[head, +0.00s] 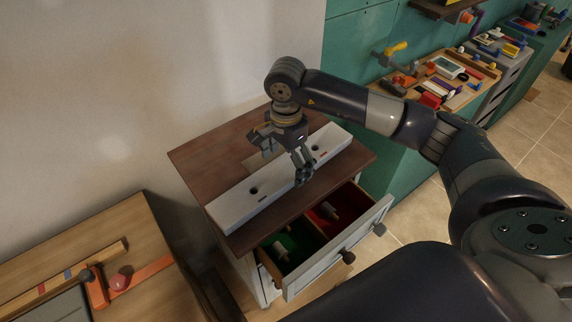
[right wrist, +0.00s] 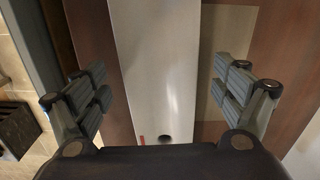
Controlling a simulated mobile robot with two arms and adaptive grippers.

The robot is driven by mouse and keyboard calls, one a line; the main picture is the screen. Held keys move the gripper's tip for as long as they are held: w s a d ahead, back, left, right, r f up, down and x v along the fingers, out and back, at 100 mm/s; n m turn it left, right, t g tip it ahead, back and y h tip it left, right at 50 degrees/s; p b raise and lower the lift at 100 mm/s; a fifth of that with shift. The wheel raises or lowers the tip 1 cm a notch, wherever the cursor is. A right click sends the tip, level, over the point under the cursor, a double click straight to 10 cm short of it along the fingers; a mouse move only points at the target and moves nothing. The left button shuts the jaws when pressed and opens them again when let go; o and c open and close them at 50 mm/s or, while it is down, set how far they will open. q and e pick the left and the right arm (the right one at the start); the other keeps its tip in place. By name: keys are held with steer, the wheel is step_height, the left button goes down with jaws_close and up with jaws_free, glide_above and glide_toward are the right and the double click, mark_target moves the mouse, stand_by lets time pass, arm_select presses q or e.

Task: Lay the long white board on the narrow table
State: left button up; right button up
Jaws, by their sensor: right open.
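The long white board (head: 233,205) lies flat across the brown top of the narrow table (head: 197,161) in the head view. It has a dark hole near each end and small red and dark marks. My right gripper (head: 287,165) is open above the middle of the board, its fingers on either side of it. In the right wrist view the board (right wrist: 155,65) runs between the open fingers of the right gripper (right wrist: 162,88), with visible gaps on both sides. My left gripper is not in view.
The table's drawer (head: 341,240) is pulled open, with a green and a red compartment. A wooden bench (head: 133,227) with an orange tool (head: 140,273) stands at the lower left. Cluttered worktops (head: 440,85) stand along the green wall at the upper right.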

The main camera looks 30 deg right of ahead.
steer(key=shift+f, duration=0.7)
steer(key=c, duration=1.6)
steer(key=shift+r, duration=0.1)
steer(key=shift+c, duration=0.4)
